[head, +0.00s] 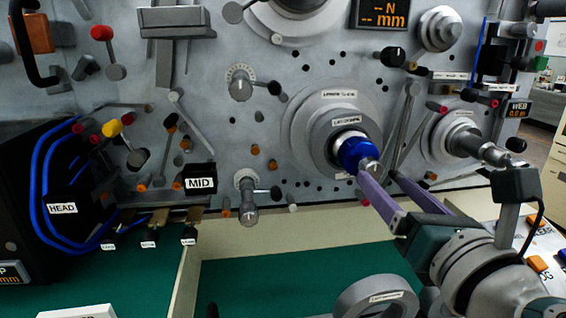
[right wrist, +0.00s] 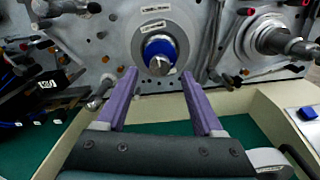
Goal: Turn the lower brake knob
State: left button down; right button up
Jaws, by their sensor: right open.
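A blue knob (head: 357,152) with a silver tip sits on the large round spindle (head: 313,132), and it also shows in the right wrist view (right wrist: 160,47). No label readable here marks the lower brake knob. A grey dial knob (head: 246,188) is low on the panel, below a similar upper dial knob (head: 240,85); I cannot tell which knob is the brake. My right gripper (head: 381,177) is open, its purple fingers pointing at the panel in front of and slightly below the blue knob. Nothing is between the fingers (right wrist: 158,74). My left gripper is not in view.
A second spindle (head: 466,143) stands out to the right. Levers (head: 403,120) rise between the spindles. Blue cables and a HEAD label (head: 62,208) are at the left. The green surface's middle is clear.

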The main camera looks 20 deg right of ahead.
aim_at(375, 171)
jog(key=x, duration=0.4)
jog(key=shift+w+d, duration=0.1)
jog(key=shift+w, duration=0.3)
grip_shut()
